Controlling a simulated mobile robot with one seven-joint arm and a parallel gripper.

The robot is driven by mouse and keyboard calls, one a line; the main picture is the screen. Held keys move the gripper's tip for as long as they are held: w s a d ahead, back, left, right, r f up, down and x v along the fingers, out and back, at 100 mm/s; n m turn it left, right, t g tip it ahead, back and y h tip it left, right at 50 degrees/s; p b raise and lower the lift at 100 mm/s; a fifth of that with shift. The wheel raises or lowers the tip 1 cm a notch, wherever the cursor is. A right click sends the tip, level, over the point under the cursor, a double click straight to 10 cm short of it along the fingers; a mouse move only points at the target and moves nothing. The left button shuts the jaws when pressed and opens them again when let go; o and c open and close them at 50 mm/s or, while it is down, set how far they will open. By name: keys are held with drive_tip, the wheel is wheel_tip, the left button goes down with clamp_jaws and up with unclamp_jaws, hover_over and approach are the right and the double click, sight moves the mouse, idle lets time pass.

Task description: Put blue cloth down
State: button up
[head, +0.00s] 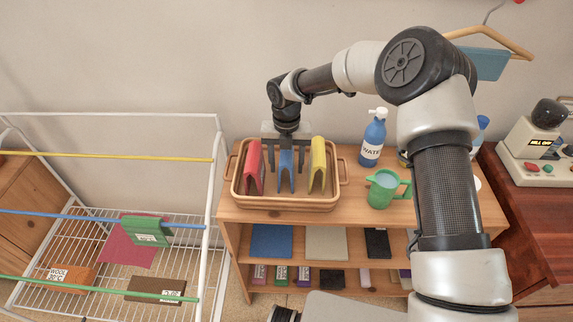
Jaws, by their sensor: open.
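The blue cloth (286,172) stands folded in a wicker tray (290,203) on top of the wooden shelf unit. A red cloth (254,168) stands to its left and a yellow cloth (318,167) to its right. My gripper (286,148) is open and points down directly above the blue cloth, with its fingers close to the cloth's top. I cannot tell whether the fingers touch it.
A blue water bottle (373,138) and green jug (383,188) stand right of the tray. A drying rack (110,214) with coloured rods and a green cloth (146,230) is at left. A hanger (490,40) holds another blue cloth (486,64).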

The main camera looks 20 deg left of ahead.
wheel_tip(320, 180, up, 12)
drive_tip(key=shift+f, duration=0.2)
drive_tip(key=shift+d, duration=0.1)
